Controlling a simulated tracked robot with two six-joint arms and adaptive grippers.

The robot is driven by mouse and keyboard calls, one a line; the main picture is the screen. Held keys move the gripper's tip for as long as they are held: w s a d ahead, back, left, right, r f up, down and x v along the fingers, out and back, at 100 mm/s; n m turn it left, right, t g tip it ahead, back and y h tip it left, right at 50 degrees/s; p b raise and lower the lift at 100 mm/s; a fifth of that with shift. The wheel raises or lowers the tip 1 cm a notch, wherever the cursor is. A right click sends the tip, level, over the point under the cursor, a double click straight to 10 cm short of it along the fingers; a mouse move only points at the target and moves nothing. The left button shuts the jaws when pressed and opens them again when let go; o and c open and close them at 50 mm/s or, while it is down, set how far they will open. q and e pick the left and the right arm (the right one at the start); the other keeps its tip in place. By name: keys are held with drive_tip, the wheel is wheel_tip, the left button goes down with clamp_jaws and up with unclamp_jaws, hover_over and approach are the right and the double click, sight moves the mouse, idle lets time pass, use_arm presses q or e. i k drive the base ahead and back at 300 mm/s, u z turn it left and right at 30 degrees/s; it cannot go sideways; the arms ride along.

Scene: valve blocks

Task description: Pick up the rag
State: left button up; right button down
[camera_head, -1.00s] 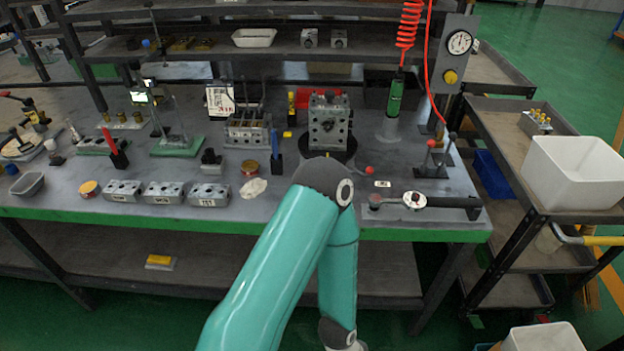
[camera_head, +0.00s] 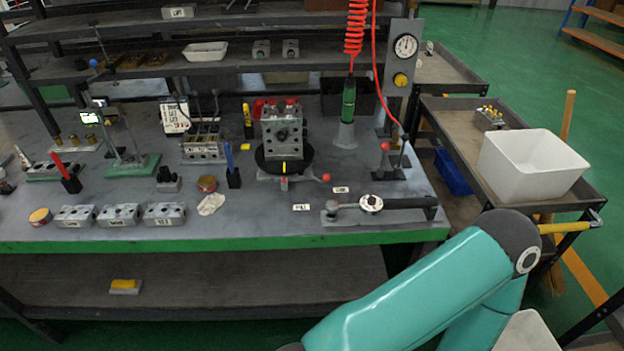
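The rag is most likely the small off-white crumpled cloth (camera_head: 211,204) lying flat near the front edge of the workbench. It sits right of the row of grey valve blocks (camera_head: 164,215) and below a small round tin (camera_head: 207,184). Nothing touches it from above. One of my teal arms crosses the lower right of the view, its elbow in front of the right-hand cart. Neither gripper is in view, so I cannot see their state.
The workbench (camera_head: 260,243) has a green front edge. A white bin (camera_head: 530,165) is on the cart. The bench's front strip around the cloth is fairly clear.

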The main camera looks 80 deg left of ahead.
sight(209, 204)
drive_tip(key=k, duration=2.25)
drive_tip(key=u, duration=1.25)
drive_tip(key=i, duration=1)
drive_tip(key=u, duration=0.1)
